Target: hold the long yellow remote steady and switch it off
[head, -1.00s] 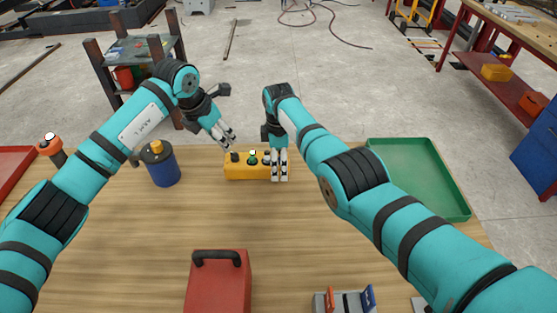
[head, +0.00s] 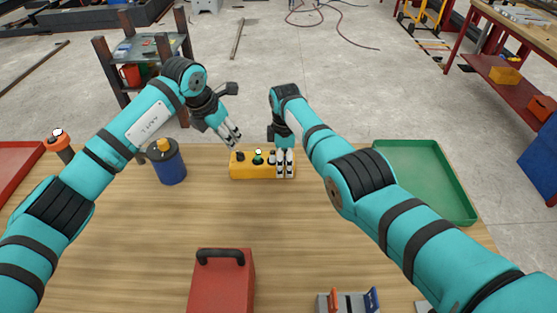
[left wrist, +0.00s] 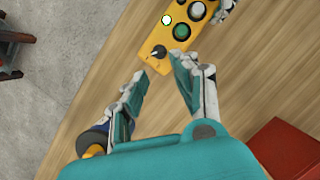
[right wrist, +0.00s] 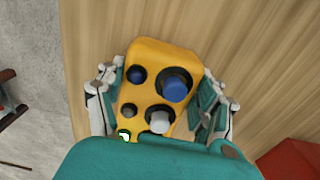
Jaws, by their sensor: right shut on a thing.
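The long yellow remote (head: 250,172) lies on the wooden table. My right gripper (head: 284,165) is shut on its right end; the right wrist view shows fingers on both sides of the yellow body (right wrist: 147,60), near a blue button (right wrist: 175,87) and a white button (right wrist: 159,121). A lamp (left wrist: 167,20) with a bright white centre and green rim looks lit. A green button (left wrist: 181,32) and a black rotary knob (left wrist: 157,53) with a white mark are toward the left end. My left gripper (head: 232,139) is open and empty, above and behind that end, apart from the knob.
A blue canister (head: 169,166) with a yellow top and an orange-and-black post with a light top (head: 60,146) stand on the left. A green tray (head: 425,180) is on the right. A red case (head: 222,285) stands in front. The table between case and remote is clear.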

